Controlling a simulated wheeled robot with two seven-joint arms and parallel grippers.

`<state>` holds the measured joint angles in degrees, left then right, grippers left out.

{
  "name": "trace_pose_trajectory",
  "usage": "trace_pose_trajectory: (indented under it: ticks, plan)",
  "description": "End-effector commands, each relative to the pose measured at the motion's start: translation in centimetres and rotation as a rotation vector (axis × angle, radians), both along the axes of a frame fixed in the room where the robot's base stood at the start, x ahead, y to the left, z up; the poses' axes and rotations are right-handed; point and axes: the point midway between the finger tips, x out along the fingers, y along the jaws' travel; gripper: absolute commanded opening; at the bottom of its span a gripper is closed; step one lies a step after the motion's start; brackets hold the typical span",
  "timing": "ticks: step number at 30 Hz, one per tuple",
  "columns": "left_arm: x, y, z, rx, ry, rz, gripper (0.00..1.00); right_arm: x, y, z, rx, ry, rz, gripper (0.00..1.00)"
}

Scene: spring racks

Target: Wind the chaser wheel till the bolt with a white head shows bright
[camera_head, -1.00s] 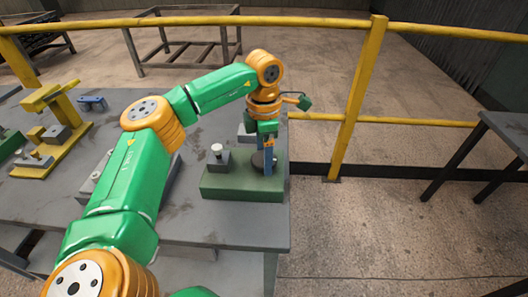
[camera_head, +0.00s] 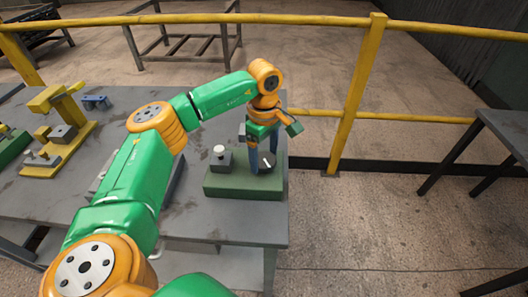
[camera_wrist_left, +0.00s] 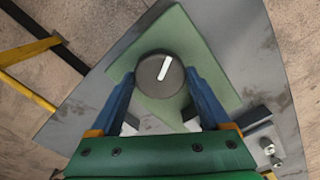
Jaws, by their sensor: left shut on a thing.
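The chaser wheel is a dark round knob with a white bar mark (camera_wrist_left: 160,74), on a green block (camera_head: 228,187). In the wrist view the bar leans slightly right of upright. My left gripper (camera_head: 262,166), with blue fingers, points down at the wheel. In the wrist view its fingers (camera_wrist_left: 160,82) are shut on the wheel from both sides. A bolt with a white head (camera_head: 219,150) stands on a small grey block left of the wheel; its head looks pale, but I cannot tell whether it is lit. My right gripper is out of view.
The grey table (camera_head: 240,226) carries a yellow stand (camera_head: 57,150) and a small blue part (camera_head: 96,102) at the left. A yellow railing (camera_head: 358,95) runs behind it. Another dark table (camera_head: 507,125) stands at the right.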

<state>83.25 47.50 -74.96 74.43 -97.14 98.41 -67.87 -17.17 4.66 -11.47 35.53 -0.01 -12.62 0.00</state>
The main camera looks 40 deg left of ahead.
Motion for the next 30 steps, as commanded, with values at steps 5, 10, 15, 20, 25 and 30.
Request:
trace_pose_trajectory:
  ticks: [5,10,15,20,25,30]
  plan:
    - [-0.01,-0.04,0.07,-0.001,0.000,-0.165,0.25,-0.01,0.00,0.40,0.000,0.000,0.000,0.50]
    - [0.00,-0.03,0.07,-0.001,-0.001,-0.327,0.25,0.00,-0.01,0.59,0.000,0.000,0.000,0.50]
    - [-0.02,-0.02,0.03,0.000,-0.001,-0.488,0.25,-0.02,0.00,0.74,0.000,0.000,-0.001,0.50]
    - [-0.04,0.00,-0.01,0.000,-0.001,-0.635,0.25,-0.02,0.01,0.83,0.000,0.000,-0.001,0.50]
    - [-0.05,0.00,-0.02,0.000,-0.001,-0.774,0.25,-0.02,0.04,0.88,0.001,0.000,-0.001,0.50]
    - [-0.06,0.00,-0.03,0.000,-0.001,-0.884,0.25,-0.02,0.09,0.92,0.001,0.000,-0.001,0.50]
